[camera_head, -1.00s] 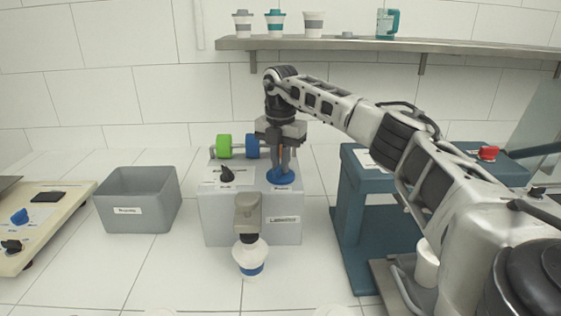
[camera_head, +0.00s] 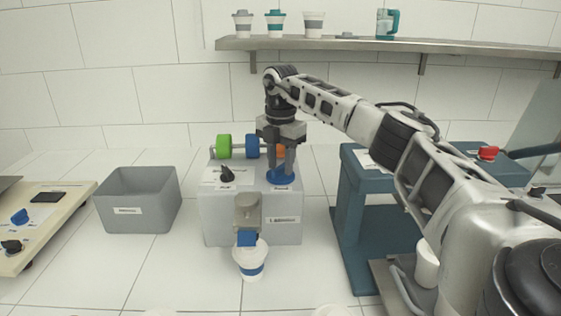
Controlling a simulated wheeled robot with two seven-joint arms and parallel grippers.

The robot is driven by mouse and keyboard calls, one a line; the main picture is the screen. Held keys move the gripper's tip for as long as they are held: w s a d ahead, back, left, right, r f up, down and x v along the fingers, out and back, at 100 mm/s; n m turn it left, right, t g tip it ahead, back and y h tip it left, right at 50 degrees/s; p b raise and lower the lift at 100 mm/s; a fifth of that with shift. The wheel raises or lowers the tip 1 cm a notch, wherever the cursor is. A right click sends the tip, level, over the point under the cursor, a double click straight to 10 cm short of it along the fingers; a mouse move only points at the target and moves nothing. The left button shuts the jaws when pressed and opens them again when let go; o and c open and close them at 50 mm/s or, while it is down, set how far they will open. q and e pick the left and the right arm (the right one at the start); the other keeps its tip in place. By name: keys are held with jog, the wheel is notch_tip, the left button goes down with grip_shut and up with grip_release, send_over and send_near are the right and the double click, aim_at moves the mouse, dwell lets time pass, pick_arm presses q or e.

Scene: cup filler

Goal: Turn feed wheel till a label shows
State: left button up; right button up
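The labeller (camera_head: 222,222) is a grey box in the middle of the counter. The blue feed wheel (camera_head: 283,180) lies flat on its top right. My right gripper (camera_head: 281,172) points down at the wheel, its fingers either side of its centre and apparently shut on it; the fingers hide part of the wheel. A blue label (camera_head: 246,239) shows below the grey head (camera_head: 247,212) on the labeller's front. A white cup with a blue band (camera_head: 251,262) stands directly under it. My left gripper is out of view.
A black knob (camera_head: 227,175) and green and blue rolls (camera_head: 224,147) are on the labeller. A grey bin (camera_head: 137,205) stands left, a teal frame (camera_head: 352,225) right. A shelf (camera_head: 340,44) holds cups behind. Counter in front is mostly clear.

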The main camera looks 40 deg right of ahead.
aim_at(281, 166)
notch_tip(281, 166, up, 16)
dwell(0.7)
jog(key=shift+f, duration=0.1)
dwell(0.3)
